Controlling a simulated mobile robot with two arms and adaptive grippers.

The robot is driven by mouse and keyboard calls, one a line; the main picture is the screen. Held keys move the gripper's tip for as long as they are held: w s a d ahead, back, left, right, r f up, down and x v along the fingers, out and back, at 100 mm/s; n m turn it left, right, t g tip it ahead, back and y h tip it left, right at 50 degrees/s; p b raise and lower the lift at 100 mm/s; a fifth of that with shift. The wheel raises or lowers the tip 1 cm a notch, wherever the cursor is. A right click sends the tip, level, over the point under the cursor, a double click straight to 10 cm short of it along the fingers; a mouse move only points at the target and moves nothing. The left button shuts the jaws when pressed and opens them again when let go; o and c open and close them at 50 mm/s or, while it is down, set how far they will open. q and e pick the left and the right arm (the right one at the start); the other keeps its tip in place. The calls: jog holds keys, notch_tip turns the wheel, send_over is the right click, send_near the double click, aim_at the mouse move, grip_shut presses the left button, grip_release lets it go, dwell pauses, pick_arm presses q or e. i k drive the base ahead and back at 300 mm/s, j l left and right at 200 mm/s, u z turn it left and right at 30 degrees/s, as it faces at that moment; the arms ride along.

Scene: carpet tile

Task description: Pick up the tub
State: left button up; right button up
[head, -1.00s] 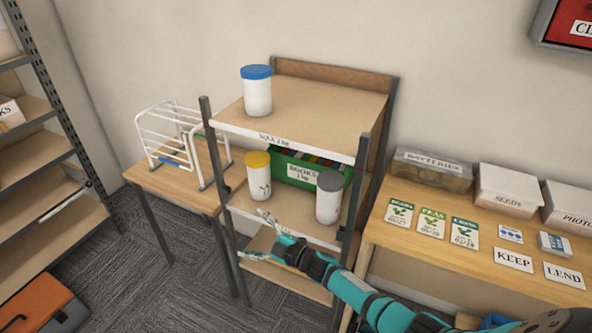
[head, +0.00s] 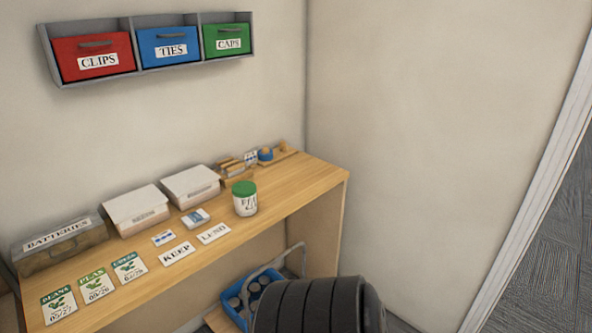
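A white tub with a green lid (head: 244,198) stands upright on the wooden bench, right of the middle of its top. It has dark marks on its front, too small to read. Neither of my grippers is in view, so I cannot see whether either is open or shut.
The wooden bench (head: 301,195) runs along the wall. Cards, a batteries box (head: 58,246) and white-lidded boxes (head: 136,207) lie left of the tub; small wooden items (head: 238,168) lie behind it. A blue crate (head: 236,295) is below. Red, blue and green drawers hang above.

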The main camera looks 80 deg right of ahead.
aim_at(244, 192)
jog(key=z, duration=0.45)
jog(key=i+z, duration=0.15)
jog(key=z, duration=0.3)
jog(key=j+z, duration=0.1)
jog(key=z, duration=0.35)
jog(key=i+j+z, duration=0.1)
jog(key=z, duration=0.35)
jog(key=j+z, duration=0.1)
jog(key=z, duration=0.4)
jog(key=i, duration=0.05)
